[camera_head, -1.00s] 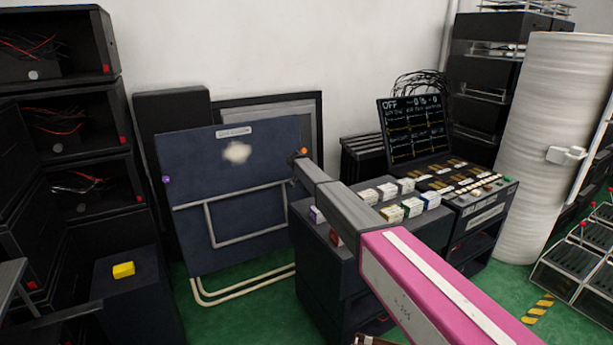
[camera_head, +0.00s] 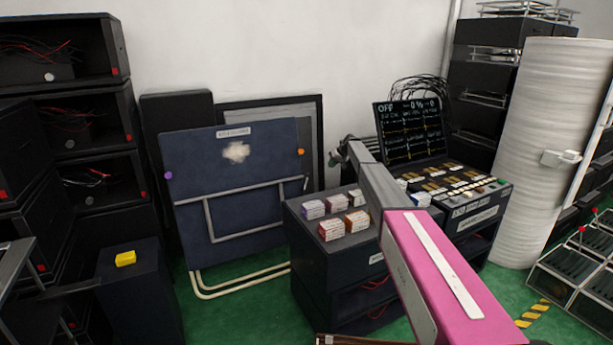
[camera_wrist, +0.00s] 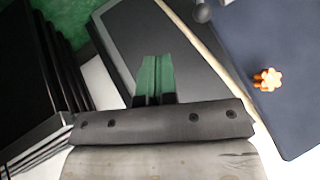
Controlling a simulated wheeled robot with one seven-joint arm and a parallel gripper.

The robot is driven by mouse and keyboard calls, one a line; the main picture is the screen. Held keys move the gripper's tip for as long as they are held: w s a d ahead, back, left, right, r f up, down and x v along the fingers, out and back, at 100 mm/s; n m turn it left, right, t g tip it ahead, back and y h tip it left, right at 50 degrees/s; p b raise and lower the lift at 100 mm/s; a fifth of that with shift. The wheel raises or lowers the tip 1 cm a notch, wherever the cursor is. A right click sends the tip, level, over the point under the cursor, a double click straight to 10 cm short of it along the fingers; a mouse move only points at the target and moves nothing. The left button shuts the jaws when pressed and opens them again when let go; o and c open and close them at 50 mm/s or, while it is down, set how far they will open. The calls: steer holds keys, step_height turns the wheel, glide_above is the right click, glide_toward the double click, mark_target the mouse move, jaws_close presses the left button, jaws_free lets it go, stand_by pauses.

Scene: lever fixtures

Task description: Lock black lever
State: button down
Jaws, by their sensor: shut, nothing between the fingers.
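I cannot clearly make out a black lever. A dark blue upright board (camera_head: 200,160) carries a white label, a purple knob (camera_head: 169,175) at its left edge and an orange knob (camera_head: 301,152) at its right. A small dark piece (camera_head: 306,183) shows below the orange knob; I cannot tell what it is. My gripper (camera_head: 342,152) is right of the board, apart from it. In the wrist view, my gripper (camera_wrist: 154,76) is shut and empty, with the board (camera_wrist: 275,40) and its orange knob (camera_wrist: 268,79) to the right.
A dark cabinet (camera_head: 320,260) with several small boxes stands below my arm. A console with a screen (camera_head: 410,130) is to the right. Dark shelves (camera_head: 75,110) and a yellow block (camera_head: 125,258) are on the left. Green floor shows before the board.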

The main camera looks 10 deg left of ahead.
mark_target(307, 174)
steer(key=a+f, duration=0.7)
steer(key=a, duration=0.2)
steer(key=shift+w+a, duration=0.15)
steer(key=shift+w, duration=0.25)
steer(key=shift+s+a+r+n+t+h, duration=0.3)
steer(key=shift+a+h, duration=0.1)
steer(key=shift+a, duration=0.2)
steer(key=shift+s+a+r+n+t+h, duration=0.15)
steer(key=shift+s+a+r+n+h, duration=0.2)
steer(key=shift+a, duration=0.3)
steer(key=shift+s+a+r+n+t+h, duration=0.3)
steer(key=shift+a+h, duration=0.15)
steer(key=shift+a, duration=0.15)
steer(key=shift+d, duration=0.1)
